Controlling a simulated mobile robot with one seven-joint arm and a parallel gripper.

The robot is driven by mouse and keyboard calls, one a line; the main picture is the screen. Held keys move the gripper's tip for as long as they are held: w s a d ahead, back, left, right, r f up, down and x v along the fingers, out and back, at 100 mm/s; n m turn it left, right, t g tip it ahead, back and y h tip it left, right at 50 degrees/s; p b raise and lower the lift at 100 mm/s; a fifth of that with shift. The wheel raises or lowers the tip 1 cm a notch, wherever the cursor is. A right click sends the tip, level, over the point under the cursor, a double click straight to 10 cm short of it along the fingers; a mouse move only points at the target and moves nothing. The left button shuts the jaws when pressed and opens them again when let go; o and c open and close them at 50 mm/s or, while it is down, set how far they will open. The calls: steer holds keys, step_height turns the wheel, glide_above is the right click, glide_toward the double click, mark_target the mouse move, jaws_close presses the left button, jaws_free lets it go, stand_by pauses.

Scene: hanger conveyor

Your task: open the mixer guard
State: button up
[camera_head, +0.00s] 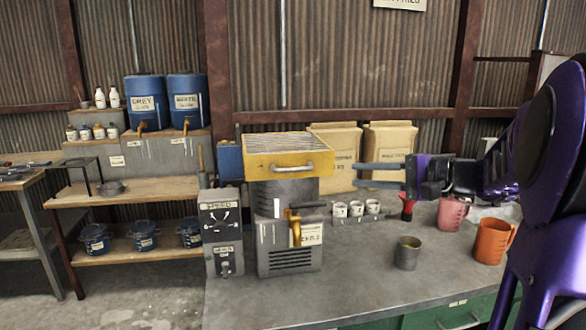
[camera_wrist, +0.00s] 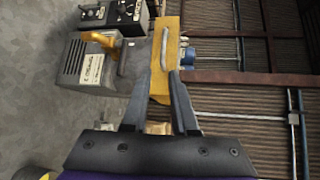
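The mixer (camera_head: 289,228) is a grey machine on the bench, with a yellow guard (camera_head: 285,158) over its top. The guard has a grille on top and a grey bar handle (camera_head: 291,168) on its front face; it appears closed, lying level. My gripper (camera_head: 357,175) is to the right of the guard, fingers pointing left towards it, apart and empty. In the wrist view, the guard (camera_wrist: 167,45) and its handle (camera_wrist: 164,50) show just beyond the open fingertips. No contact is visible.
A control box (camera_head: 222,231) stands left of the mixer. A yellow lever (camera_head: 296,228) juts from the mixer's front. Paper sacks (camera_head: 389,146), small cups (camera_head: 356,208) and a red-based tool (camera_head: 407,207) are behind. A metal cup (camera_head: 407,252) and orange jug (camera_head: 493,242) stand on the right.

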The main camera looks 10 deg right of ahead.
mark_target(298, 169)
steer(key=x, duration=1.7)
steer(key=shift+s+a+r, duration=0.1)
steer(key=shift+a+r, duration=0.05)
steer(key=shift+r, duration=0.15)
steer(key=shift+c, duration=0.3)
jaws_close()
stand_by(0.5)
